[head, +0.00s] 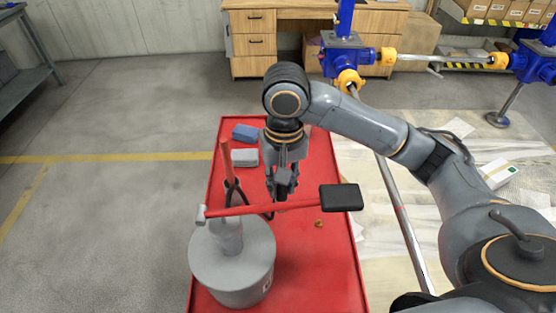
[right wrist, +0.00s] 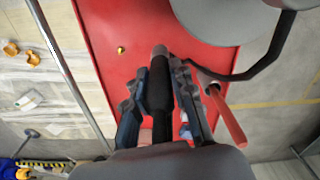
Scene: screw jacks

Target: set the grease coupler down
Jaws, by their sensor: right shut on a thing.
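My right gripper (head: 281,190) is over the red cart top (head: 300,265), partly behind the pump's red lever. The right wrist view shows its fingers (right wrist: 163,95) closed around the grease coupler (right wrist: 160,88), a dark cylinder with a grey metal tip (right wrist: 159,50) pointing away from the wrist. I cannot tell whether the tip touches the cart. In the head view the coupler is mostly hidden by the gripper and lever. A black hose (right wrist: 262,62) curves from the grey grease drum (head: 232,272) towards the gripper. My left gripper is not in view.
The red lever (head: 255,209) with its black grip (head: 341,197) crosses above the cart. A red upright handle (head: 226,158), a blue block (head: 245,132), a grey-white block (head: 245,157) and a small brass piece (head: 319,223) are on the cart. The cart's right front is mostly clear.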

